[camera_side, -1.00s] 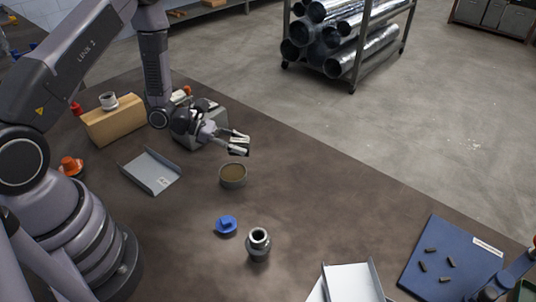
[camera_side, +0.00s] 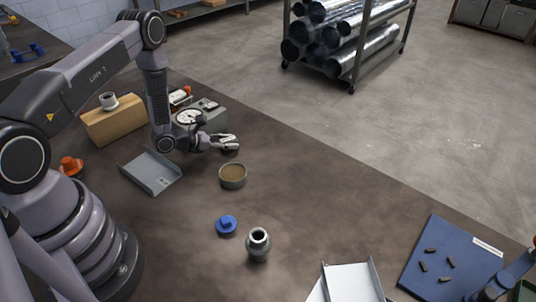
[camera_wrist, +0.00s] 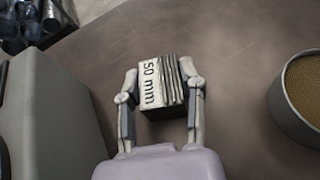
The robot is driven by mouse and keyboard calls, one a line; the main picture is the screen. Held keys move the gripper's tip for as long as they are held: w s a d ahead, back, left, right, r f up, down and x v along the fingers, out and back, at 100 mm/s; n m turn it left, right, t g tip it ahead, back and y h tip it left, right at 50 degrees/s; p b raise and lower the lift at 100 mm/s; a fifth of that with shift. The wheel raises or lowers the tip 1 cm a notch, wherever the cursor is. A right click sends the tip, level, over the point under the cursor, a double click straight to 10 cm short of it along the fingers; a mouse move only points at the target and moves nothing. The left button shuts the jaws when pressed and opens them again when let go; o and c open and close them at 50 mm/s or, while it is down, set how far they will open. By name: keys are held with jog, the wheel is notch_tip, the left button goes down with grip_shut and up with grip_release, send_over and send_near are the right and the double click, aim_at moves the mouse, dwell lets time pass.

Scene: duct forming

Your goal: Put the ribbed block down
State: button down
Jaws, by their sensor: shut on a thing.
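The ribbed block (camera_wrist: 162,84), light grey with "50 mm" on one face and ribs on its right side, sits between the two fingers of my gripper (camera_wrist: 161,108) in the wrist view. The fingers are shut on it from left and right. In the side view my gripper (camera_side: 229,143) is low over the brown table, behind the round tin (camera_side: 232,183). The block is small and mostly hidden by the fingers there. I cannot tell whether it touches the table.
A grey box (camera_side: 208,115) with a dial stands close behind my gripper and fills the left of the wrist view (camera_wrist: 45,110). The tin (camera_wrist: 300,95) is close on the right. A grey metal tray (camera_side: 151,172) lies to the left. The table right of the tin is clear.

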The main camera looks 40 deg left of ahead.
jog(key=shift+f, duration=0.15)
jog(key=c, duration=0.6)
grip_release()
jog(key=shift+c, duration=0.2)
